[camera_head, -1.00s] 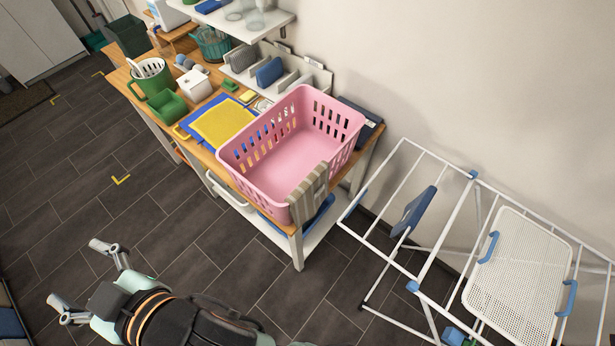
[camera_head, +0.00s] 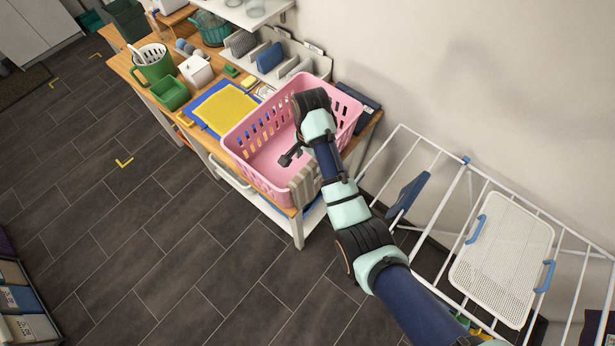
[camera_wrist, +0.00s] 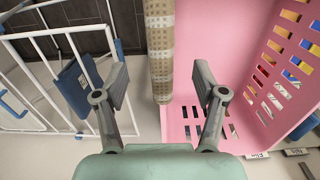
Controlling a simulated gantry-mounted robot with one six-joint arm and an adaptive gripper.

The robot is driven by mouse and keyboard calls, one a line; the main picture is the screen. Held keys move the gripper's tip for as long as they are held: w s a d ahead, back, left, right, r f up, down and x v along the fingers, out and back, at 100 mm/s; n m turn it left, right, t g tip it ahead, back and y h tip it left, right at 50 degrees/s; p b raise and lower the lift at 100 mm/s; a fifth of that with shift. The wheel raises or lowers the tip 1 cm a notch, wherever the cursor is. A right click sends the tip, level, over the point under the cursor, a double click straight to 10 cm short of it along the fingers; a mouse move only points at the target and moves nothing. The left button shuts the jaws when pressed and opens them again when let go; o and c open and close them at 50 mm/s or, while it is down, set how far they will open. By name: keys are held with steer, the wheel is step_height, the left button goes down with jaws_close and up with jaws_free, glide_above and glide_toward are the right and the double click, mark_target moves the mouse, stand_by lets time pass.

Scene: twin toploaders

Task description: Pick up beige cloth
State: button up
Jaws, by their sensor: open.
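The beige checked cloth (camera_head: 303,190) hangs over the near right rim of the pink basket (camera_head: 255,170). In the wrist view the cloth (camera_wrist: 160,45) is a long strip over the rim of the pink basket (camera_wrist: 225,75), its end between the lines of my two fingers. My gripper (camera_head: 290,157) is over the basket beside the cloth, partly hidden by my wrist. I cannot tell how far the fingers are above the cloth.
The basket stands on the end of a wooden workbench (camera_head: 129,68). A white drying rack (camera_head: 432,215) stands to the right, and also shows at the left of the wrist view (camera_wrist: 70,35). A shelf with holders (camera_head: 318,62) and the wall are behind. The floor left is clear.

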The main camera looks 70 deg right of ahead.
mark_target(308, 167)
steer(key=f, duration=0.7)
steer(key=shift+w+a, duration=0.15)
steer(key=shift+a, duration=0.2)
jaws_close()
